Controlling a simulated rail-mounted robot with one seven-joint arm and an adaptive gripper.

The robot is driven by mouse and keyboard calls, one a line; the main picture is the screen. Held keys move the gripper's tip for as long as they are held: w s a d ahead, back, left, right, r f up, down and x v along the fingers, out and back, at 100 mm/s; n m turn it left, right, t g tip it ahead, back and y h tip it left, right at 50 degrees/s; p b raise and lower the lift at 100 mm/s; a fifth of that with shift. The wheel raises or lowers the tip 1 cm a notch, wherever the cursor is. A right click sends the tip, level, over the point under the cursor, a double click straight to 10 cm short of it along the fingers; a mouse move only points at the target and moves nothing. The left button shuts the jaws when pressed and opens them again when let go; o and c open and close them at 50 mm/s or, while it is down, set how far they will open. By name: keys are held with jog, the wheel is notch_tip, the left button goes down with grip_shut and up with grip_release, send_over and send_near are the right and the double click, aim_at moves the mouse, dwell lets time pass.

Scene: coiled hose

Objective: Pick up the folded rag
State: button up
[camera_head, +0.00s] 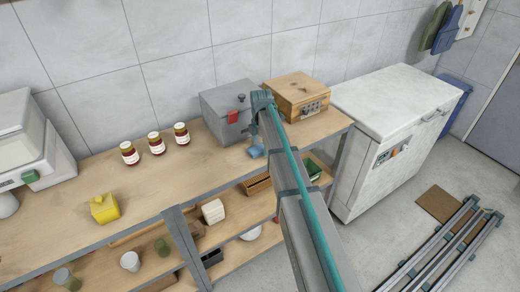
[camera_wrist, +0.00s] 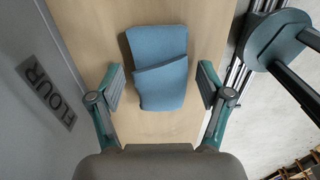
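The folded rag (camera_wrist: 160,88) is blue and lies on the wooden shelf top (camera_wrist: 85,15) in the wrist view. It has a folded flap across its middle. My gripper (camera_wrist: 161,86) is open, with one finger on each side of the rag and a gap between each finger and the cloth. In the head view a small blue part of the rag (camera_head: 256,151) shows beside my arm, near the grey box. My arm hides most of the gripper there.
A grey box (camera_head: 222,104) stands close behind the rag; a wooden box (camera_head: 297,97) is to its right. Three jars (camera_head: 155,142) and a yellow block (camera_head: 104,208) stand further left. A white chest freezer (camera_head: 392,100) stands right of the shelf.

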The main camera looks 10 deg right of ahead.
jog(key=c, duration=0.7)
jog(key=shift+r, duration=0.1)
jog(key=shift+r, duration=0.5)
jog(key=s+a+r+b, duration=0.2)
jog(key=s+r, duration=0.2)
jog(key=s+a+r+b, duration=0.1)
jog(key=s+a+r, duration=0.1)
jog(key=s+r, duration=0.2)
jog(key=s+a+r+b, duration=0.2)
jog(key=s+a+r, duration=0.1)
jog(key=s, duration=0.1)
jog(key=shift+r+b, duration=0.35)
jog(key=shift+r, duration=0.05)
